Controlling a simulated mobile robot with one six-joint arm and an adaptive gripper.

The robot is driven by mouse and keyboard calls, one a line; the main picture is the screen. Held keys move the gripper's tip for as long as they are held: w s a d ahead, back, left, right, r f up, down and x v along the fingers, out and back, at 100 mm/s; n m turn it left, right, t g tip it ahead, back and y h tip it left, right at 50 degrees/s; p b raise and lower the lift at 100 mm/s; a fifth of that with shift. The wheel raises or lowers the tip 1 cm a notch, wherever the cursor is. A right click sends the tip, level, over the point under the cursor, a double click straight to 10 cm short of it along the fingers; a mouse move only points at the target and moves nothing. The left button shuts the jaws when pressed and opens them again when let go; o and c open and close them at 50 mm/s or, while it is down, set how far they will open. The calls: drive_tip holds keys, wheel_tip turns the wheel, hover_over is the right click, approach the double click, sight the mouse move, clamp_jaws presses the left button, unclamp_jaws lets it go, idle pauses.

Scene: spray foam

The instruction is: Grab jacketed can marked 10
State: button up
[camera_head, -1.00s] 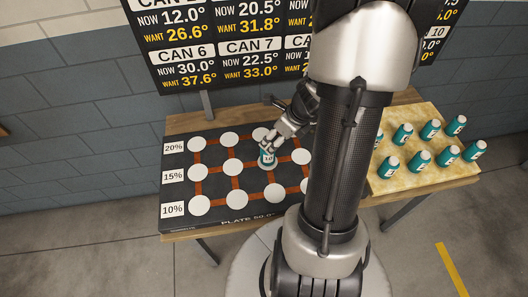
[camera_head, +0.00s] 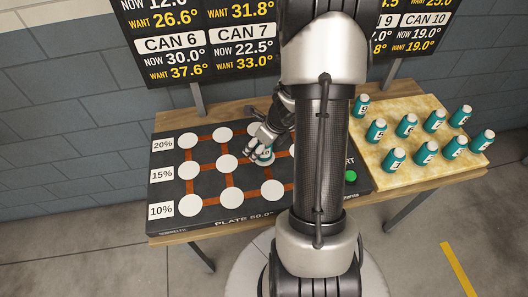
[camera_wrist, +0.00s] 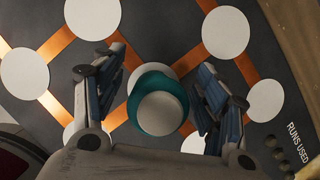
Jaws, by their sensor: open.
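The teal jacketed can with a white cap (camera_head: 264,156) stands on the dark plate, at a spot in the middle row. Its label reads 10, though small. My gripper (camera_head: 263,139) reaches down to it from above and behind. In the wrist view the same can (camera_wrist: 160,108) is seen from above, its cap upward, between the two fingers of my gripper (camera_wrist: 158,88). The fingers are spread, with a visible gap on each side of the can. The spot under the can is mostly hidden.
The dark plate (camera_head: 208,214) has white circles joined by orange lines and a green button (camera_head: 351,177). A tan board (camera_head: 366,188) at the right holds several other teal cans. A sign (camera_head: 208,52) stands behind the table. My arm hides the plate's right part.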

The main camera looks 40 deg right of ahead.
drive_tip(key=shift+r, duration=0.15)
drive_tip(key=c, duration=1.2)
